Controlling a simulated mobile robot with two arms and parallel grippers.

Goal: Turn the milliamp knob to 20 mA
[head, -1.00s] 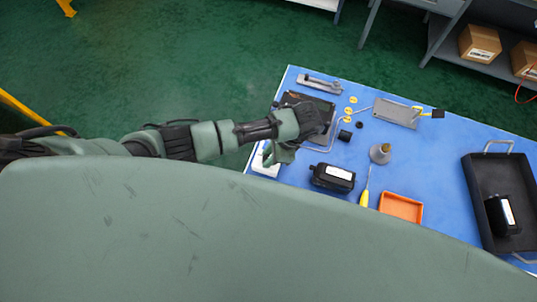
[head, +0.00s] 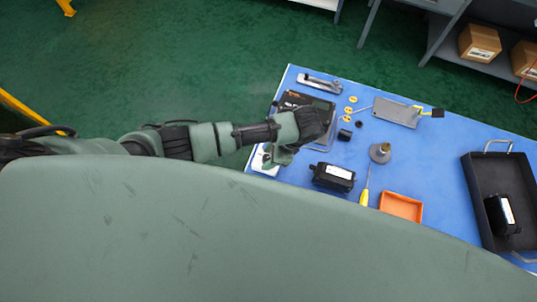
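My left arm reaches in from the left, over the near-left corner of the blue table. The milliamp knob cannot be made out; a small dark spot shows on the white box, too small to identify. A black device (head: 294,98) lies behind my wrist, partly hidden by it. My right gripper is not in view.
On the blue table (head: 450,140) are a black block (head: 333,177), a yellow-handled screwdriver (head: 364,197), a grey cone-like part (head: 380,153), an orange tray (head: 401,207), a grey plate (head: 396,112) and a black tray (head: 480,200) at right.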

